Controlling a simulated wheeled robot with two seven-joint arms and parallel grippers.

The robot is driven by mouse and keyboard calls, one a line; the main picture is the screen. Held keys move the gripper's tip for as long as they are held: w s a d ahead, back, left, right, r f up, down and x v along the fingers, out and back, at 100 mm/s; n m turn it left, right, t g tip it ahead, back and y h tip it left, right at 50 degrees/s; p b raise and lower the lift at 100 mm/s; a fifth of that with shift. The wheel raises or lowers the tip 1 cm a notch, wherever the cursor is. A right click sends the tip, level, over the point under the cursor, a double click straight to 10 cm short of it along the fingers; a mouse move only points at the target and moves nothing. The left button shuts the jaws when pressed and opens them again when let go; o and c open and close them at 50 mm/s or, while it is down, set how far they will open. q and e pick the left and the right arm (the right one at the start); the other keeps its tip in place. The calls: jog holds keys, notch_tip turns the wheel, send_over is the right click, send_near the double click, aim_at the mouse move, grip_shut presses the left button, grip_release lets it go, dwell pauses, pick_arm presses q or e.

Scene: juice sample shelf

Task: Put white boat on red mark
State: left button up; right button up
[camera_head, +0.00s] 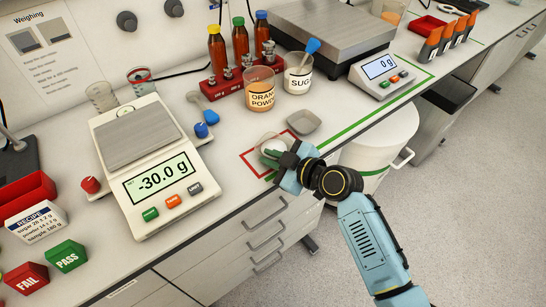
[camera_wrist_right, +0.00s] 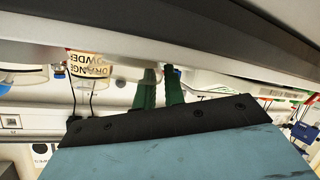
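The white boat (camera_head: 273,146) is a small pale dish on the bench, inside or over the red mark (camera_head: 246,163), a red outline on the white top. My right gripper (camera_head: 272,154) is at its near side and covers part of both boat and mark. In the right wrist view, its green fingers (camera_wrist_right: 161,80) are close together, with a narrow gap. Something pale shows at their tips, but I cannot tell whether they grip the boat's rim. Whether the boat touches the bench is unclear. My left gripper is not in view.
A grey boat (camera_head: 304,122) sits just behind, to the right. The orange powder cup (camera_head: 261,96) and sugar cup (camera_head: 298,82) stand beyond it. A scale (camera_head: 161,182) reading -30.0 g is on the left. The bench's front edge (camera_head: 237,211) is close.

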jog(key=shift+r, duration=0.15)
jog(key=v, duration=1.2)
jog(key=shift+p, duration=0.3)
jog(key=s+d+f+m+g+h, duration=0.1)
jog(key=s+d+f+m+h, duration=0.2)
jog(key=f, duration=0.8)
jog(key=s+d+f+m+g+h, duration=0.1)
jog(key=s+d+f+m+h, duration=0.3)
jog(key=f, duration=0.6)
jog(key=s+d+f+m+g, duration=0.15)
jog(key=d+f, duration=0.25)
jog(key=f, duration=0.7)
jog(key=s+d+f+m+g+h, duration=0.1)
jog(key=s+f, duration=0.4)
jog(key=s, duration=0.4)
jog(key=s+d+f+m+g+h, duration=0.1)
jog(key=s+f, duration=0.4)
jog(key=s, duration=0.5)
jog(key=s+d+f+m+g+h, duration=0.1)
jog(key=s+f, duration=0.4)
jog(key=s, duration=0.5)
jog(key=shift+d+f+m+g, duration=0.4)
jog(key=shift+d+g, duration=0.35)
jog(key=shift+d, duration=0.4)
jog(key=shift+r, duration=0.1)
